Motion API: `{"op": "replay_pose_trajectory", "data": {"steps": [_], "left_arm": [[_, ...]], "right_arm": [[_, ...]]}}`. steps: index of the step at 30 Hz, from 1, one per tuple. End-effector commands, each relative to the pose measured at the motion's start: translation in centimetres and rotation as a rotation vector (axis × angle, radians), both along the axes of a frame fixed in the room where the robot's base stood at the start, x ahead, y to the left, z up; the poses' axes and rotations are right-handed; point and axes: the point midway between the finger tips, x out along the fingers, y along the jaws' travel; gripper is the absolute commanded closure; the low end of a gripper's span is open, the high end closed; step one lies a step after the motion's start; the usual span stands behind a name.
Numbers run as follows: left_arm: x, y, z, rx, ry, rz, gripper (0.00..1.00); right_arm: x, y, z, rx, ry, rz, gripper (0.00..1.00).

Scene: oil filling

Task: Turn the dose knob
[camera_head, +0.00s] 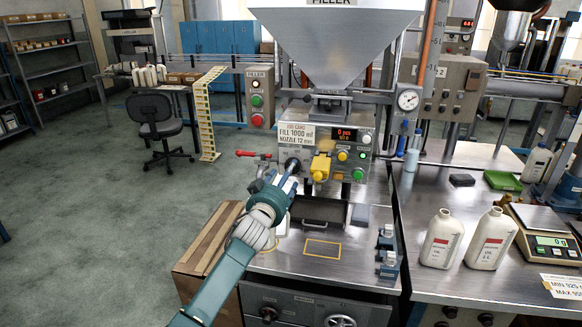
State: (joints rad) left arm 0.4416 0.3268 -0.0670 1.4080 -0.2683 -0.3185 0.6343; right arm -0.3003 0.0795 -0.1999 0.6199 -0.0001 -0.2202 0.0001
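The filler's control panel (352,150) faces me under the big steel hopper (335,45). A round black knob (292,164), which looks like the dose knob, is on the panel's left part. My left gripper (286,177) reaches up to it from below, its fingertips at or very near the knob. The fingers partly cover the knob, so I cannot tell whether they are closed on it. A small red and green display (344,135) is above, beside a card reading "FILL 1000 ml, NOZZLE 12 mm" (297,134). My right gripper is not in view.
A yellow part (321,166) juts out just right of the knob, and a red handle (247,153) is to its left. White bottles (441,240) and a scale (543,226) stand on the right bench.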

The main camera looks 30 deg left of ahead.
Motion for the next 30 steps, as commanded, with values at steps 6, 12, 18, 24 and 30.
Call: {"op": "replay_pose_trajectory", "data": {"steps": [6, 12, 18, 24, 30], "left_arm": [[3.2, 0.5, 0.1, 0.001, 0.001, 0.000, 0.41], [5.0, 0.8, 0.0, 0.000, 0.000, 0.000, 0.41], [5.6, 0.9, 0.0, 0.001, 0.000, -0.001, 0.41], [5.6, 0.9, -0.1, 0.001, 0.000, -0.001, 0.41], [5.6, 0.9, -0.1, 0.001, 0.001, 0.000, 0.71]], "right_arm": [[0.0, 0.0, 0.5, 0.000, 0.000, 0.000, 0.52], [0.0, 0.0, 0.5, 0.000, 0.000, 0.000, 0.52], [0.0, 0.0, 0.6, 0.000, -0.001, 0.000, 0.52], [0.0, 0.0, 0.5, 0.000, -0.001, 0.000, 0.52], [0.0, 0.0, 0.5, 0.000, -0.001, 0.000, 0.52]]}}
